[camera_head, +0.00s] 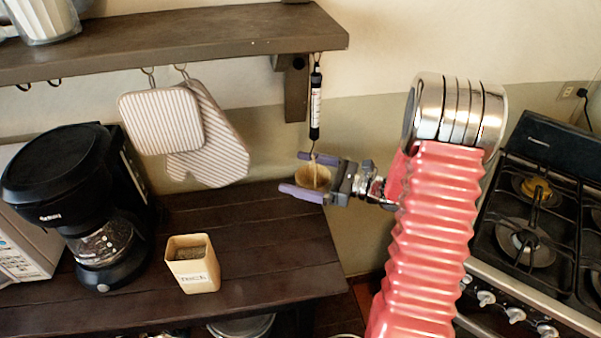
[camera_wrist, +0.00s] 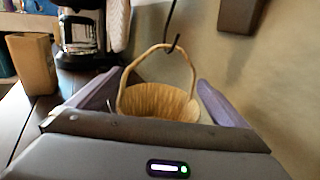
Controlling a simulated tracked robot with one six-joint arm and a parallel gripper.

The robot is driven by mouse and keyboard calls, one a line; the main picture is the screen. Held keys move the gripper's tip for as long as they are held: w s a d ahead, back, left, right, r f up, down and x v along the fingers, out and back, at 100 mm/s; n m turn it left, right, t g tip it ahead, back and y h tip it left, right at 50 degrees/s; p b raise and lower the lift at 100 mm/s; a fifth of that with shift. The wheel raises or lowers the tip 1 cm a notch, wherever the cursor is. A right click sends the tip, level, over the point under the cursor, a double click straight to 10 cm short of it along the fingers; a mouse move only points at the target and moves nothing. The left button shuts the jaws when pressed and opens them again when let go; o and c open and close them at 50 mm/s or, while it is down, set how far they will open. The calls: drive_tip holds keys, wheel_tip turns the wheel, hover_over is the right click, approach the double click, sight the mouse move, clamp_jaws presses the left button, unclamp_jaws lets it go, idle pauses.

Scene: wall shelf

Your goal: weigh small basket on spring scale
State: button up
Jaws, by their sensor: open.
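The spring scale (camera_head: 316,103) is a black tube with a white label, hanging from the end of the wall shelf. Its hook (camera_wrist: 174,43) reaches down to the handle of the small basket (camera_head: 313,178). In the wrist view the small basket (camera_wrist: 158,103) is a pale woven bowl with an arched handle. The hook passes at the top of the handle, and the basket appears to hang from it. My gripper (camera_head: 291,172) is open, with one purple finger on each side of the basket. The basket's underside is hidden in the wrist view.
The wall shelf (camera_head: 180,40) is above, with a striped pot holder (camera_head: 160,120) and oven mitt (camera_head: 212,150) hanging below. A coffee maker (camera_head: 75,195) and a tan canister (camera_head: 192,262) stand on the dark counter (camera_head: 270,250). A stove (camera_head: 530,240) is at right.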

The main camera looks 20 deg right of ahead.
drive_tip(key=v, duration=1.3)
drive_tip(key=shift+s+d, duration=0.25)
drive_tip(key=shift+d, duration=0.05)
drive_tip(key=shift+a, duration=0.1)
